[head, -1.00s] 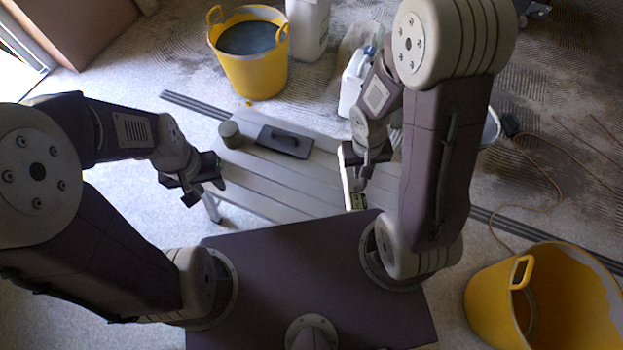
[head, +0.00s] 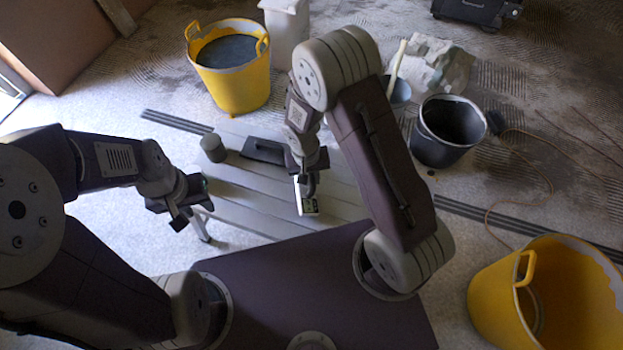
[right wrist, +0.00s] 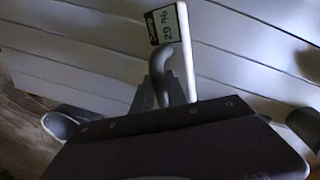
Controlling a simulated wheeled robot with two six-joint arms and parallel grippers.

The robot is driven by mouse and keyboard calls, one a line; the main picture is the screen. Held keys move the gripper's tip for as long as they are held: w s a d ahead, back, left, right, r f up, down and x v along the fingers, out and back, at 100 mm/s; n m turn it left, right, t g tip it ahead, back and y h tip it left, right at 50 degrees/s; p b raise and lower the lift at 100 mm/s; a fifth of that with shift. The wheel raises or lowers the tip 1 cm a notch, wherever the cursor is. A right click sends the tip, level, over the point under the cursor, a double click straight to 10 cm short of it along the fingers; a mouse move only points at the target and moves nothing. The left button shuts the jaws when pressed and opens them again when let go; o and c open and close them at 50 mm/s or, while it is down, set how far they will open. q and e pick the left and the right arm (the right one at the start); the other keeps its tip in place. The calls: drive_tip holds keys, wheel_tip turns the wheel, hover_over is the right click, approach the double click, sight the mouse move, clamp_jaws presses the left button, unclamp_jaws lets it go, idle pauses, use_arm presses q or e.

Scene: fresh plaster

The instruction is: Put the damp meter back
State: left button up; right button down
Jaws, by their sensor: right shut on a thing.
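The damp meter (head: 308,206) is a slim pale device with a small display. My right gripper (head: 310,186) is shut on it and holds it over the grey slatted bench (head: 245,205). In the right wrist view the damp meter (right wrist: 185,50) stands up from between the fingers (right wrist: 166,78), its display reading 29 %. A gap between it and the bench is hard to judge. My left gripper (head: 189,212) is empty at the bench's left end, its fingers apart.
A grey-green pot (head: 213,147) and a dark float (head: 262,151) are on the bench's far left part. A yellow bucket (head: 236,90) and a white container (head: 287,28) stand behind. A black bucket (head: 448,132) and a yellow tub (head: 548,300) stand to the right.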

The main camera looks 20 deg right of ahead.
drive_tip(key=c, duration=1.3)
unclamp_jaws()
drive_tip(key=shift+c, duration=0.2)
drive_tip(key=shift+f, duration=0.15)
